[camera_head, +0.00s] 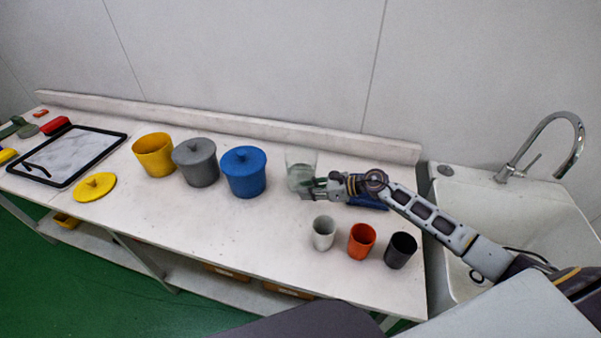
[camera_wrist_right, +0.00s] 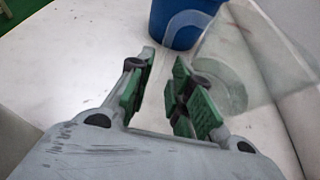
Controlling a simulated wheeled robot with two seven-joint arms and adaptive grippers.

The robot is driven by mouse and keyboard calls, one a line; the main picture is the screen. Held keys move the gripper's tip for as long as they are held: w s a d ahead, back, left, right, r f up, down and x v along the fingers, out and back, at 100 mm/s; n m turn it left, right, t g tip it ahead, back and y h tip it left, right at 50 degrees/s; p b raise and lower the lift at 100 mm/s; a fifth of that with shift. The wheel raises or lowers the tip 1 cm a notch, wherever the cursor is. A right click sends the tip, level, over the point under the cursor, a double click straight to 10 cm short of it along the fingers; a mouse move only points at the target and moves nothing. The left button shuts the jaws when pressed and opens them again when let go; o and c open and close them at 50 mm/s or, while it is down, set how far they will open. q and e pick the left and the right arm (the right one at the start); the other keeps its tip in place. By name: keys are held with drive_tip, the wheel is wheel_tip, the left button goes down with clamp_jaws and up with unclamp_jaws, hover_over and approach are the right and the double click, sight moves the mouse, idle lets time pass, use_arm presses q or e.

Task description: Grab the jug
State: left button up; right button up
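The clear, see-through jug (camera_head: 301,160) stands on the white table to the right of the blue pot in the head view. In the right wrist view the jug (camera_wrist_right: 262,62) fills the upper right, and its pale curved handle reaches left toward the space between my fingers. My right gripper (camera_head: 312,188) is at the near side of the jug, low over the table. In the wrist view its green-padded fingers (camera_wrist_right: 163,92) are apart, with a gap between them. I cannot tell whether they touch the handle. My left gripper is not in view.
A blue lidded pot (camera_head: 243,172), a grey lidded pot (camera_head: 196,162) and an open yellow pot (camera_head: 154,155) stand left. White (camera_head: 323,233), orange (camera_head: 361,241) and black (camera_head: 400,250) cups stand in front of my right arm. A sink (camera_head: 500,205) is right.

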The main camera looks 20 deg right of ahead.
sight(294, 196)
drive_tip(key=shift+a, duration=0.1)
idle(0.3)
drive_tip(key=shift+p+x, duration=0.65)
drive_tip(key=shift+x, duration=1.95)
drive_tip(key=shift+w+r, duration=0.1)
drive_tip(key=shift+w, duration=0.05)
clamp_jaws()
